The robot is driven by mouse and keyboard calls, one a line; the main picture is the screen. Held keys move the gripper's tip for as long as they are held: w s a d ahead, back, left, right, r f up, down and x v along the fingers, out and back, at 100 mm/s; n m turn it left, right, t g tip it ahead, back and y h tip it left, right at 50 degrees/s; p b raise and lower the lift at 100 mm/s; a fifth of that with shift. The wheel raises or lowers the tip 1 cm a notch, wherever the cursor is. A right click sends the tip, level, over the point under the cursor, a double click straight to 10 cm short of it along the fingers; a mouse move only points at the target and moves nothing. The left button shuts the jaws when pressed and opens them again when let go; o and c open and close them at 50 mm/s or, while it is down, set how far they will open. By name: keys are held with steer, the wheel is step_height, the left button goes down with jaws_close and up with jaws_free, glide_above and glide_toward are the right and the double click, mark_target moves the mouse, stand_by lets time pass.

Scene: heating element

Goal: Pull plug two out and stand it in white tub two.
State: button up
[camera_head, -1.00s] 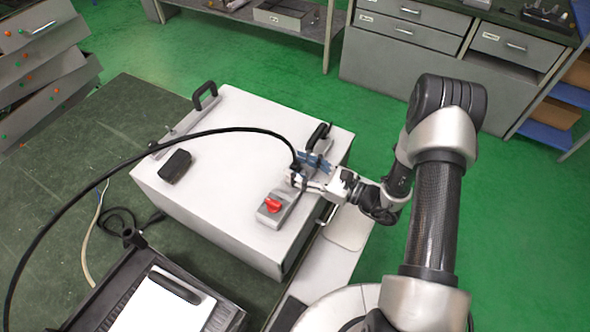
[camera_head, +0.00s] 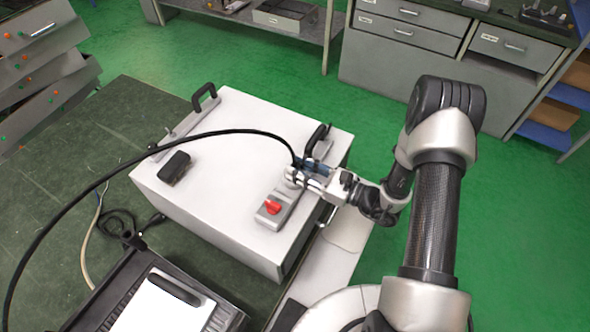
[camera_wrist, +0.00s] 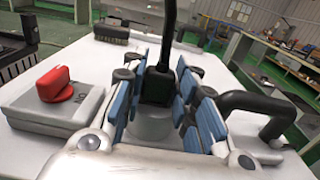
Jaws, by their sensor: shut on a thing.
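A black plug (camera_wrist: 157,86) with a thick black cable (camera_head: 180,136) stands on the white box (camera_head: 225,200). It is upright above a grey round socket (camera_wrist: 152,122); whether it is fully seated I cannot tell. My gripper (camera_head: 304,170) reaches in from the right, low over the box top. Its blue-padded fingers (camera_wrist: 155,95) are shut on the plug from both sides. The fingers hide most of the plug in the head view. No label with a number is readable on the plug. I see no white tub in either view.
A red switch (camera_head: 272,207) on a grey housing lies beside my gripper. A black handle (camera_wrist: 262,105) stands close on its other side. A second handle (camera_head: 205,97) and a black block (camera_head: 174,166) are on the box top. The cable arcs left over the box.

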step_height(320, 180, up, 20)
steer(key=p, duration=0.6)
